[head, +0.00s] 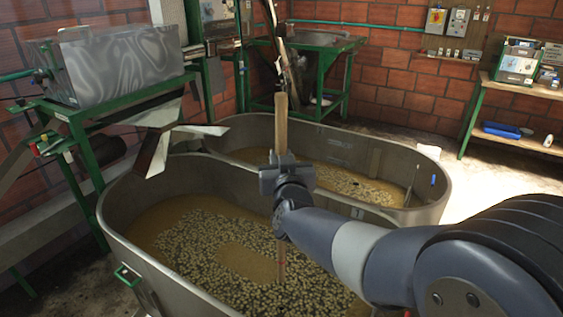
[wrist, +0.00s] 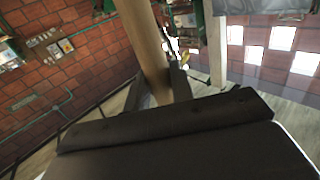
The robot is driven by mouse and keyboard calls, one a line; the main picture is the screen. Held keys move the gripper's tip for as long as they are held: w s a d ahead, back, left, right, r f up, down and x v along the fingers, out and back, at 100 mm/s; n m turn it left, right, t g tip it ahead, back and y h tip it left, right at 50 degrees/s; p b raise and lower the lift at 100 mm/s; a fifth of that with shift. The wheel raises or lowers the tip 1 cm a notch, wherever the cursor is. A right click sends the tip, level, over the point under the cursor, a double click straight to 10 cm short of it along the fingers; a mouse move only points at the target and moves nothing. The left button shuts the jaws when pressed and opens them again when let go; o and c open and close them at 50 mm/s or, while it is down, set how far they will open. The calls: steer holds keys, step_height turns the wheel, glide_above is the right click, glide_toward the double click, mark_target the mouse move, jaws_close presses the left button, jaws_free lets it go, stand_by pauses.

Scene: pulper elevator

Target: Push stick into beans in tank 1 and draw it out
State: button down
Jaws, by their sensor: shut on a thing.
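My gripper (head: 284,174) is shut on a wooden stick (head: 281,126) and holds it upright over the near tank (head: 112,212). The stick's upper part stands above the jaws. Its thin reddish lower part shows below my arm against the beans (head: 210,242); I cannot tell how deep its tip is in them. The beans float in brown water, with a bare patch in the middle. A second tank (head: 440,170) behind also holds beans. In the wrist view the stick (wrist: 146,45) rises between the jaws (wrist: 160,92).
A metal machine (head: 118,65) on a green frame stands at the left. A green-framed metal sink (head: 318,42) is at the back. A wooden shelf (head: 522,88) with boxes is at the right. The bright floor (head: 475,190) right of the tanks is clear.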

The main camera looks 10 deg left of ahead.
mark_target(282, 116)
step_height(282, 116, up, 11)
steer(key=p, duration=0.8)
steer(key=shift+f, duration=0.15)
